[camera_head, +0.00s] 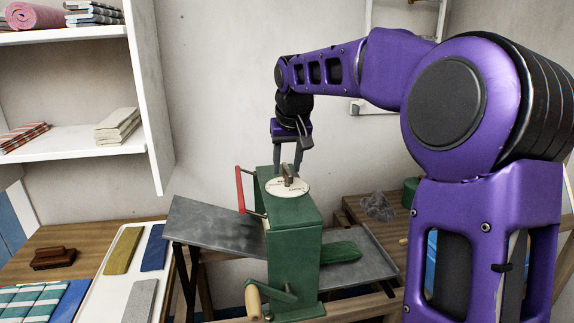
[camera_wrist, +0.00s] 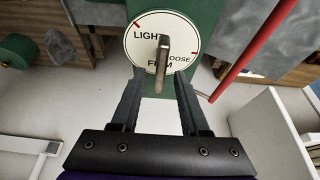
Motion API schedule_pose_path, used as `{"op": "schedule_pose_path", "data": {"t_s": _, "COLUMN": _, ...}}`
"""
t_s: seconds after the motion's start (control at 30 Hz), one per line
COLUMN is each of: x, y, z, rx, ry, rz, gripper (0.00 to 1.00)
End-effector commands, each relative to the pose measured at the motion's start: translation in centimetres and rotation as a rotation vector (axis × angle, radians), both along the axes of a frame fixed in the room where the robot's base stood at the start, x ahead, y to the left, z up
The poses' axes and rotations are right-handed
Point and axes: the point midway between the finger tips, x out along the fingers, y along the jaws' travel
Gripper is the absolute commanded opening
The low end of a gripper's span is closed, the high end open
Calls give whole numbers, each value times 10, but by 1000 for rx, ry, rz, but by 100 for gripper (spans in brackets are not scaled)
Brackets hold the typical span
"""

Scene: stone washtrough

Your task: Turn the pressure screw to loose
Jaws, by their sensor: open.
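The pressure screw (camera_head: 288,172) is a small metal bar handle on a round cream dial (camera_head: 275,188) on top of the green wringer (camera_head: 294,250). In the wrist view the bar (camera_wrist: 163,50) runs from the dial's middle towards FIRM, partly covering that word. The dial (camera_wrist: 143,50) also reads LIGHT at left and LOOSE at right, with red marks. My gripper (camera_head: 288,170) points down at the dial, open and empty. In the wrist view its fingertips (camera_wrist: 157,76) lie either side of the bar's near end, with gaps on both sides. Contact is not visible.
A red bar (camera_head: 240,190) stands beside the wringer; it crosses the right of the wrist view. A crank with a wooden grip (camera_head: 253,300) sticks out in front. Grey metal boards (camera_head: 215,228) flank the wringer, with a green cloth (camera_head: 340,252) at right. White shelves (camera_head: 90,140) stand left.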

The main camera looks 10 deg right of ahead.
Motion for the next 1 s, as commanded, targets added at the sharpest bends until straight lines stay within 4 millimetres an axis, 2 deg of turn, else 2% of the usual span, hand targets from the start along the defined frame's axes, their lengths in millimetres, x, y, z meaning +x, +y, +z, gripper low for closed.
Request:
{"op": "schedule_pose_path", "data": {"t_s": 0.2, "x": 0, "y": 0, "z": 0, "rx": 0, "ry": 0, "rz": 0, "gripper": 43}}
{"op": "schedule_pose_path", "data": {"t_s": 0.4, "x": 0, "y": 0, "z": 0, "rx": 0, "ry": 0, "rz": 0, "gripper": 7}}
{"op": "schedule_pose_path", "data": {"t_s": 0.47, "x": 0, "y": 0, "z": 0, "rx": 0, "ry": -1, "rz": 0, "gripper": 0}}
{"op": "schedule_pose_path", "data": {"t_s": 1.0, "x": 0, "y": 0, "z": 1, "rx": -3, "ry": -1, "rz": -49, "gripper": 0}}
